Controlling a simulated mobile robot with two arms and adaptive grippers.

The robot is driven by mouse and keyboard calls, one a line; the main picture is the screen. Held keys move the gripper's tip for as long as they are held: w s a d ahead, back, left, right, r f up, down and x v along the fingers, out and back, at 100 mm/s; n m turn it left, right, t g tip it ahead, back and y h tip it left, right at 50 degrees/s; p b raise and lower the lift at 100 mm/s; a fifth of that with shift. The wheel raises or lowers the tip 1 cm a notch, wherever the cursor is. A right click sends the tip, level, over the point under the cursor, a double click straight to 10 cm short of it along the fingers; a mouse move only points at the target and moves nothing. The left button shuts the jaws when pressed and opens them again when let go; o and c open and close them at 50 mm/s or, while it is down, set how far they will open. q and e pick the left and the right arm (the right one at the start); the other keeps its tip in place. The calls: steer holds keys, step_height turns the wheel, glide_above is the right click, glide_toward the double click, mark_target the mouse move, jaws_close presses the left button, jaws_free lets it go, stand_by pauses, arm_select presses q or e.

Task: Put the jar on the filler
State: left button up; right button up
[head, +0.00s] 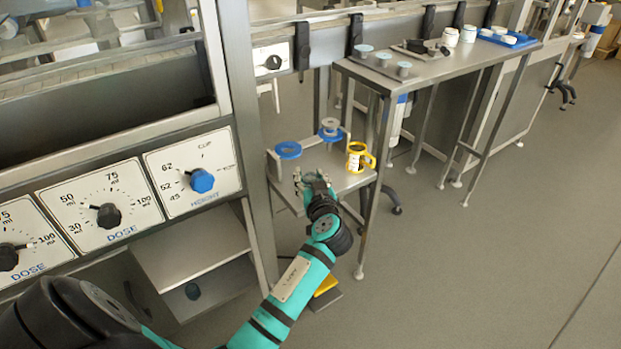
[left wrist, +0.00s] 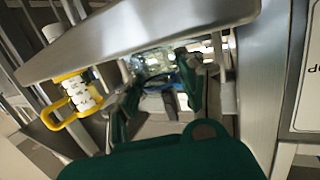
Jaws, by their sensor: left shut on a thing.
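My left gripper (head: 312,180) is at the front edge of a low metal stand (head: 353,181) in the head view. In the left wrist view, its dark green fingers (left wrist: 158,95) are shut on a clear, glassy thing (left wrist: 153,62), which looks like the jar. The gripper and the rim of the stand hide much of it. A blue ring (head: 288,149) and a blue-and-white round part (head: 330,130) are at the back of the stand, beyond the gripper. I cannot tell which part is the filler. My right gripper is not in view.
A yellow-handled holder (head: 357,156) is at the stand's right; it also shows in the left wrist view (left wrist: 72,97). A metal table (head: 440,70) with small cups stands behind. A dial panel (head: 193,172) is on the left. Floor on the right is clear.

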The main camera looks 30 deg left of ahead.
arm_select(q)
steer(key=o, duration=0.9)
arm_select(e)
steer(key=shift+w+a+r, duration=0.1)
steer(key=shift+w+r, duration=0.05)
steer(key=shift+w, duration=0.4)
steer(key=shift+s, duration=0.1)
arm_select(q)
steer(key=shift+s+d+r, duration=0.1)
steer(key=shift+s+d, duration=0.15)
steer(key=shift+d, duration=0.05)
steer(key=p+v, duration=0.1)
steer(key=v, duration=1)
steer(key=shift+s+d, duration=0.1)
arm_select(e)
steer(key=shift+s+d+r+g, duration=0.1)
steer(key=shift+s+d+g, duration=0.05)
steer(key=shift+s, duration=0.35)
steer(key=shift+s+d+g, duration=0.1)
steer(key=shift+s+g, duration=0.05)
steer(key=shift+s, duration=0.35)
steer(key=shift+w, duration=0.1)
